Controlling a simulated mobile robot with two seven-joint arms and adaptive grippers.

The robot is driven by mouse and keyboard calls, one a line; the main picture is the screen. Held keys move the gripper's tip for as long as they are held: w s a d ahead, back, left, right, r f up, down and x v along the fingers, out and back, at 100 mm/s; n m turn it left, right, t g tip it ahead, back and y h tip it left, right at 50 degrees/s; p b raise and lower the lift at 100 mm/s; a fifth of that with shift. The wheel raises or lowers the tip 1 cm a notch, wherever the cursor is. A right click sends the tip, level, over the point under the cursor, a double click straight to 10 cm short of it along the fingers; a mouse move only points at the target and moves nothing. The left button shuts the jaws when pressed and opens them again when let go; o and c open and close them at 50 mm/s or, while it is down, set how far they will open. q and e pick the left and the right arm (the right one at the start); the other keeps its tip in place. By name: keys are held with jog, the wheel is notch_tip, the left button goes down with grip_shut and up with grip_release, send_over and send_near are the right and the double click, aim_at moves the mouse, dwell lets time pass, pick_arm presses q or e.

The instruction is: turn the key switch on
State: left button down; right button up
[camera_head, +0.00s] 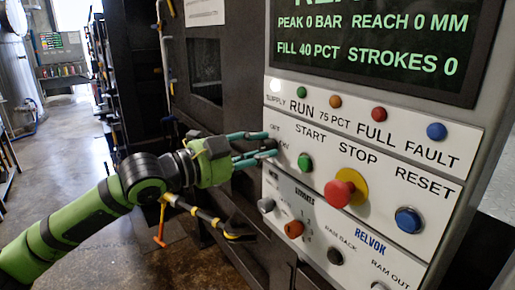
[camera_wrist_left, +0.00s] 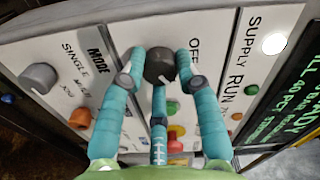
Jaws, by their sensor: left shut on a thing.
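The key switch (camera_wrist_left: 160,65) is a round black knob on the white control panel (camera_head: 392,185), beside the OFF lettering in the left wrist view. My left gripper (camera_wrist_left: 160,72) is shut on it, with teal fingers on its sides and one below it in that view. Which way the switch points is hard to tell. My right gripper is not in view.
Close by are the green START button (camera_head: 305,162), red STOP button (camera_head: 339,193), blue RESET button (camera_head: 408,220) and the lower grey (camera_head: 266,205) and orange (camera_head: 293,229) knobs. The display (camera_head: 385,40) above is lit with green text. The white supply lamp (camera_wrist_left: 274,43) looks bright.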

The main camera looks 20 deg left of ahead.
pick_arm(q)
jog(key=c, duration=0.9)
grip_release()
jog(key=shift+s+a, duration=0.45)
jog(key=v, duration=1)
jog(key=shift+s, duration=0.3)
jog(key=shift+a, duration=0.15)
